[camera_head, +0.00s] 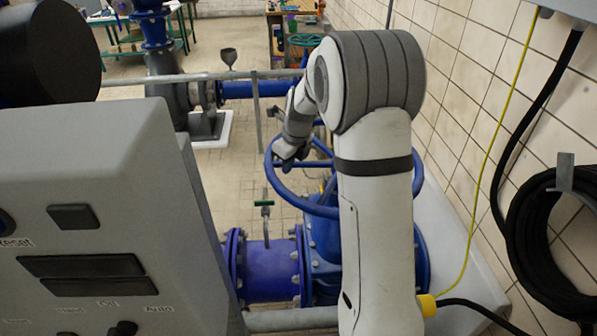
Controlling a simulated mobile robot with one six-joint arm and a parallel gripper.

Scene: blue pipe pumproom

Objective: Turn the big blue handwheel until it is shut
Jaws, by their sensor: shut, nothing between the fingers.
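The big blue handwheel (299,196) lies roughly level on top of a blue valve (322,244), in the middle of the head view. My white and grey arm hides much of its right side and hub. My gripper (285,163) is at the wheel's far left rim, pointing down. It is shut with nothing held. It overlaps the rim in the picture, and I cannot tell whether it touches it.
A grey control cabinet (110,220) fills the left foreground. A grey rail (220,76) crosses behind the wheel. A tiled wall (470,110) with a black hose coil (540,265) bounds the right.

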